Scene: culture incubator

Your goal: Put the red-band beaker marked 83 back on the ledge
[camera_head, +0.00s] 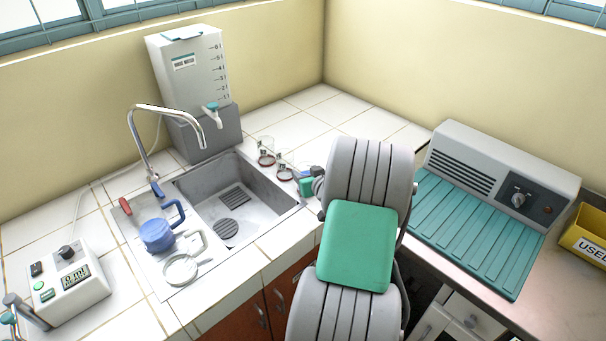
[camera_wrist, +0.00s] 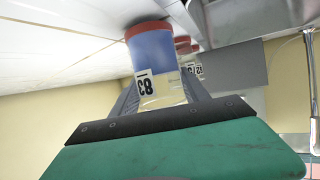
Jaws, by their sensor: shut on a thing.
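The beaker marked 83 (camera_wrist: 152,57) has a red band at its base and blue contents; it appears upside down in the wrist view. My gripper (camera_wrist: 163,103) is shut on it, with a finger on each side of its clear part. In the head view my gripper (camera_head: 305,180) is at the right of the sink, and my arm mostly hides the held beaker; a bit of blue (camera_head: 303,173) shows there. The beaker's base is close to the white tiled ledge (camera_head: 283,130); I cannot tell if it touches.
Two red-band beakers stand beside the sink, one farther (camera_head: 266,155) and one nearer (camera_head: 284,171), close to my gripper. The sink (camera_head: 236,200), faucet (camera_head: 147,140) and rinse water tank (camera_head: 190,75) are left. Tiles behind are clear. A grey machine (camera_head: 500,170) stands right.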

